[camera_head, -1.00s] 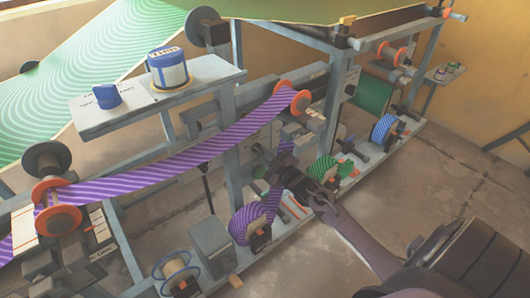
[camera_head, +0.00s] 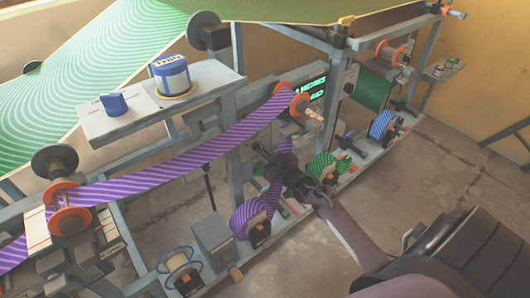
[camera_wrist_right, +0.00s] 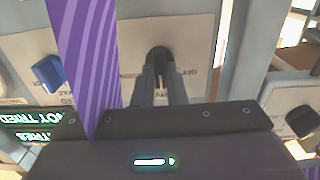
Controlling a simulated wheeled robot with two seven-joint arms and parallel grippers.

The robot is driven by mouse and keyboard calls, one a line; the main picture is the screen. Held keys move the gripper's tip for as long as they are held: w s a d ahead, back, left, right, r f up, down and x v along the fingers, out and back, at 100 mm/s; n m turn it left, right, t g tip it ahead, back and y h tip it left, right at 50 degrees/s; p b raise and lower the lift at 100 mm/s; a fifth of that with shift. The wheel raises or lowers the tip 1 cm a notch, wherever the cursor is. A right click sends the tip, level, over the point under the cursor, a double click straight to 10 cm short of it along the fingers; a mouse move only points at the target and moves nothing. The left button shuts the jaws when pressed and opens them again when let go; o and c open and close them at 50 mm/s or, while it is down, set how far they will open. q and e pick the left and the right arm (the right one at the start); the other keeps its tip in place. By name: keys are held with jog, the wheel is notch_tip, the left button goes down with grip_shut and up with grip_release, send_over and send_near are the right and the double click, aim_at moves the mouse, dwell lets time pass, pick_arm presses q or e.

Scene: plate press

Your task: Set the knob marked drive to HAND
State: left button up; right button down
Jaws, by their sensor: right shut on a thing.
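In the right wrist view my right gripper (camera_wrist_right: 160,92) is shut on a dark knob (camera_wrist_right: 158,54) on a pale plate (camera_wrist_right: 200,45). Small lettering surrounds the knob; it is partly hidden by the fingers and too blurred to read surely, so I cannot tell the setting. In the head view my right gripper (camera_head: 260,154) reaches into the machine frame below the purple striped band (camera_head: 190,148), and the knob is hidden there. My left gripper is not in view.
In the wrist view the purple band (camera_wrist_right: 88,60) hangs close left of the gripper. A blue knob (camera_wrist_right: 48,73) is left and another dark knob (camera_wrist_right: 300,122) right. A lit green display (camera_head: 312,88) stands behind the band's upper roller. A purple roll (camera_head: 254,217) lies below.

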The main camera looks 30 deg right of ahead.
jog(key=shift+f, duration=0.1)
dwell(0.3)
jog(key=c, duration=1.5)
grip_release()
jog(key=shift+o, duration=0.2)
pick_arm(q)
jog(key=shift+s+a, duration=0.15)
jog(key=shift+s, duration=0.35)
pick_arm(e)
jog(key=s, duration=0.7)
jog(key=shift+s+d, duration=0.3)
jog(key=shift+s, duration=0.1)
